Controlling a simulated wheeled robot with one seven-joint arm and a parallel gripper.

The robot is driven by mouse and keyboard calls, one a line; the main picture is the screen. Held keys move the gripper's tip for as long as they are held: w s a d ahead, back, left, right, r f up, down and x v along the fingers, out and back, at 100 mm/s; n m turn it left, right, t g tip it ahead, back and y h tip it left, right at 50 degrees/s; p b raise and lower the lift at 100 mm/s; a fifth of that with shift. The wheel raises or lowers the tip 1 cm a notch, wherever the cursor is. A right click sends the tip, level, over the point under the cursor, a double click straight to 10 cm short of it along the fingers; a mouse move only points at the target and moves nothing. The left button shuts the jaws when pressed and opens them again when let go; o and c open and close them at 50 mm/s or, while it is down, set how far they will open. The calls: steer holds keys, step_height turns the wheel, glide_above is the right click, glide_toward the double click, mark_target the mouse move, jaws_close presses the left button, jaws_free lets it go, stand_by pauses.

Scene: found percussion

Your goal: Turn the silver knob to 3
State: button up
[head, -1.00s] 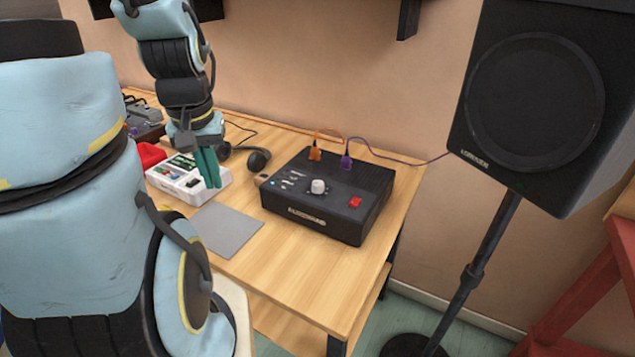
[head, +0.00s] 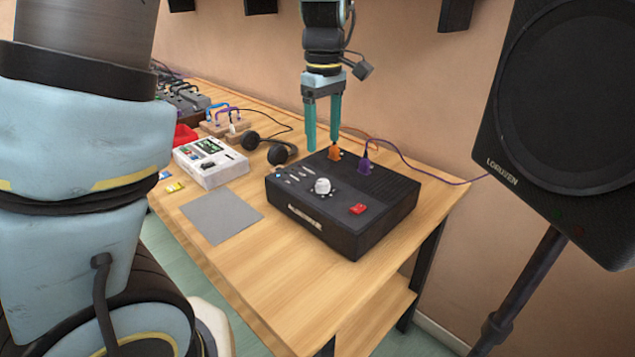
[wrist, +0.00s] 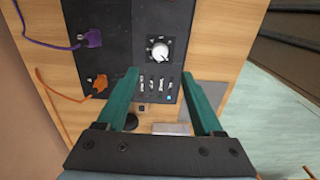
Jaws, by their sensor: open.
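The silver knob (head: 322,186) stands on top of a black box (head: 345,242) near the table's right end. In the wrist view the knob (wrist: 160,51) shows a dial ring around it, with marks too small to read. My gripper (head: 322,150) is open and empty, its teal fingers pointing down above the back left part of the box. In the wrist view my gripper (wrist: 160,75) has its fingers apart, with the knob beyond the fingertips. Nothing touches the knob.
Orange (head: 334,153) and purple (head: 365,166) plugs with cables stand at the box's back. A red switch (head: 357,209) is right of the knob. Headphones (head: 278,153), a white device (head: 210,164) and a grey mat (head: 221,215) lie to the left. A speaker (head: 560,110) stands at right.

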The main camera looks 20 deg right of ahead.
mark_target(323, 182)
step_height(323, 182, down, 11)
steer(key=shift+r+p, duration=0.15)
steer(key=shift+p, duration=0.45)
jaws_close()
stand_by(0.4)
